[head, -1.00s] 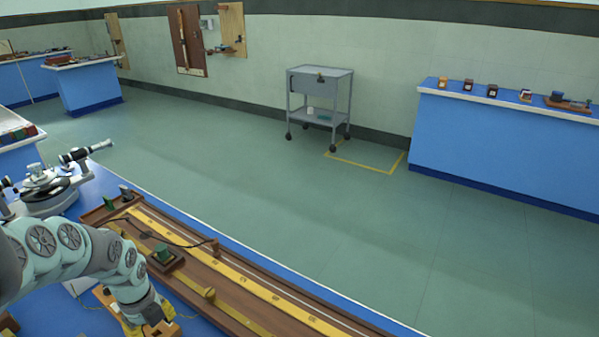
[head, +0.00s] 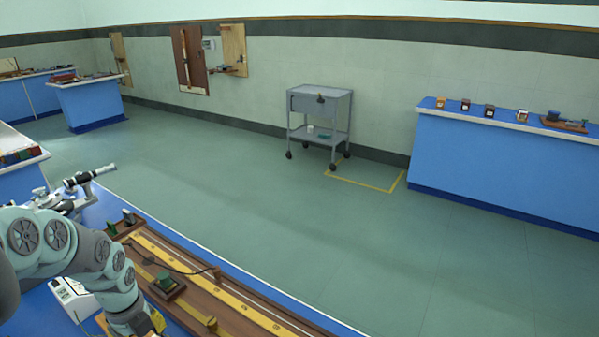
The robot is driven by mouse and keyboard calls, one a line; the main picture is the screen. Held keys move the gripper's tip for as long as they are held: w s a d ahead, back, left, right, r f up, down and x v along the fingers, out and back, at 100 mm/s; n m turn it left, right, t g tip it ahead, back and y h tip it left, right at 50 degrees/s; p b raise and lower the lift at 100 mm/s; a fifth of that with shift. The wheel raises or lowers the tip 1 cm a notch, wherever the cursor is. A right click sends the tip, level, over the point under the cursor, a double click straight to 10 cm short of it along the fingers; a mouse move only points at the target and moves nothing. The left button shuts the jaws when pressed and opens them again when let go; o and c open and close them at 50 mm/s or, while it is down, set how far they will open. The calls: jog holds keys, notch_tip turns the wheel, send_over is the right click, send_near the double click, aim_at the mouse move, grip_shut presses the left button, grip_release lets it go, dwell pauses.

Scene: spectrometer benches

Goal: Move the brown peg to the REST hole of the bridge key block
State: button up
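I cannot make out the brown peg or a REST hole in the head view. A long wooden bridge board (head: 218,308) with yellow strips lies on the blue bench at the lower left. On it stands a small dark brown block with a green top (head: 165,281); I cannot tell whether this is the bridge key block. My arm reaches in from the left, and its wrist end meets the bottom edge beside the board. My gripper's fingers are below the picture, so what they hold is hidden. A bit of yellow shows beside the wrist.
A telescope-like instrument (head: 88,178) and a white box-shaped device (head: 76,298) are on the same bench. A grey trolley (head: 320,102) stands by the wall. A blue counter (head: 500,165) at the right carries several small blocks. The green floor between is clear.

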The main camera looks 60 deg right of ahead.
notch_tip(320, 180, up, 7)
jog(key=p, duration=0.5)
jog(key=w+d+r+n+t+h+p, duration=0.3)
jog(key=w+d+r, duration=0.3)
jog(key=d, duration=0.2)
jog(key=w+d+r+n+t+h+p, duration=0.2)
jog(key=w+d+r+n+h+p, duration=0.1)
jog(key=w+d+r+n, duration=0.3)
jog(key=d+h, duration=0.1)
jog(key=d, duration=0.1)
jog(key=shift+w+d+r+t+h, duration=0.15)
jog(key=shift+d+r+t+h, duration=0.15)
jog(key=shift+d+r+t, duration=0.1)
jog(key=shift+a, duration=0.1)
